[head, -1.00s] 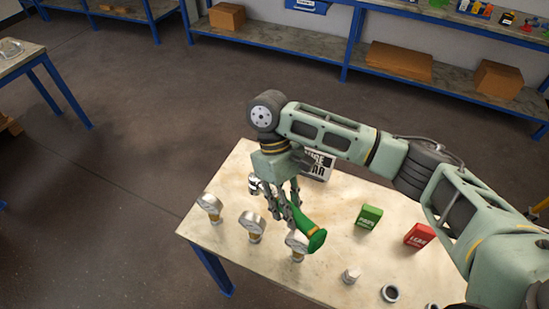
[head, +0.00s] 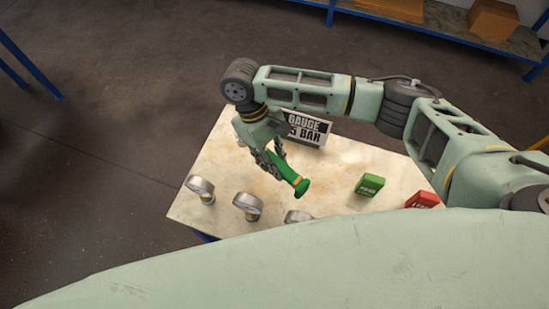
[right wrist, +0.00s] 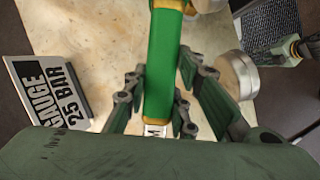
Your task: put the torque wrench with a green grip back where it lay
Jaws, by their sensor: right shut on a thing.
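The torque wrench (head: 290,176) has a green grip with yellow bands. My right gripper (head: 270,160) is shut on it, and the grip points down to the right over the pale tabletop (head: 222,158). In the right wrist view the green grip (right wrist: 162,65) stands between the fingers, with a short piece of bright metal below it. The rest of the wrench is hidden. I cannot tell the wrench's height above the table. Green-grey jointed parts at the right edge of the right wrist view look like my left gripper (right wrist: 297,48); its jaws cannot be made out.
Silver gauges (head: 247,205) stand along the table's near left side. A "GAUGE 25 BAR" sign (head: 306,128) stands behind the gripper. A green box (head: 369,185) and a red box (head: 423,200) stand to the right. My own pale green part hides the table's near side.

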